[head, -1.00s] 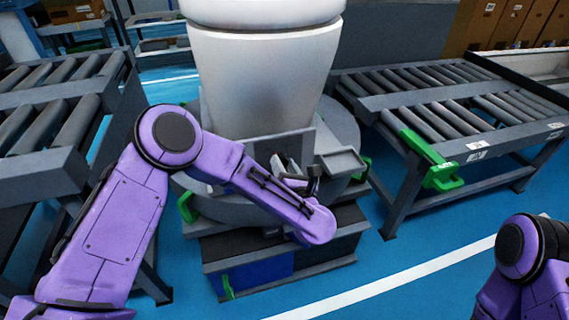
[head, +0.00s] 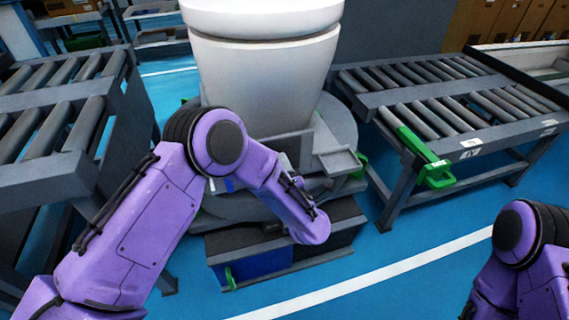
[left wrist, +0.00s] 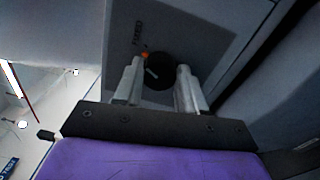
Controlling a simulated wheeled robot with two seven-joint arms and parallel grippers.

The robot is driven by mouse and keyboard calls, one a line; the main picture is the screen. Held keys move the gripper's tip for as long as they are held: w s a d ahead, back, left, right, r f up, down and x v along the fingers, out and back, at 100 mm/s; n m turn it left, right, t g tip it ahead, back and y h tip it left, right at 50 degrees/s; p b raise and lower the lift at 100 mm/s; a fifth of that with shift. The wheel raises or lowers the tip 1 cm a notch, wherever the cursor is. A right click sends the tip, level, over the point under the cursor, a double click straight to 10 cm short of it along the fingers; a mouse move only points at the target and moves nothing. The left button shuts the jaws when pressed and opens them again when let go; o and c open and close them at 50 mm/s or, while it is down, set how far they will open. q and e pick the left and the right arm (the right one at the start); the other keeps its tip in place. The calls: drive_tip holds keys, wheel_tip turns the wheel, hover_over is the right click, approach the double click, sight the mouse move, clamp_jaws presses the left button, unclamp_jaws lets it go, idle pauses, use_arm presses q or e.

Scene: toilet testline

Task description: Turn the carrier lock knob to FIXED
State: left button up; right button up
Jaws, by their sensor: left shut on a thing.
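The round black knob (left wrist: 158,76) sits on a dark grey panel in the left wrist view. It has a short white mark on its face, and a small orange mark (left wrist: 145,55) shows at its upper left edge. Faint lettering (left wrist: 137,33), seemingly FIXED, stands above it. My left gripper (left wrist: 158,84) is shut on the knob, one finger on each side. In the head view my left gripper (head: 292,182) is at the carrier (head: 258,205) under the white toilet (head: 262,75), and my arm hides the knob. My right gripper is out of view.
Roller conveyors stand at the left (head: 45,120) and right (head: 440,90). A green stop (head: 425,158) projects from the right conveyor's near corner. A small grey tray (head: 340,162) is beside my left gripper. Blue floor with a white line (head: 400,275) is clear in front.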

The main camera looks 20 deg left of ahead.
use_arm(q)
drive_tip(key=shift+m+p, duration=0.45)
drive_tip(key=shift+m, duration=0.75)
drive_tip(key=shift+f+m, duration=0.1)
drive_tip(key=shift+m, duration=0.2)
drive_tip(key=o, duration=1.1)
drive_tip(key=shift+c, duration=0.2)
drive_tip(key=v, duration=1)
drive_tip(key=shift+s+p, duration=0.3)
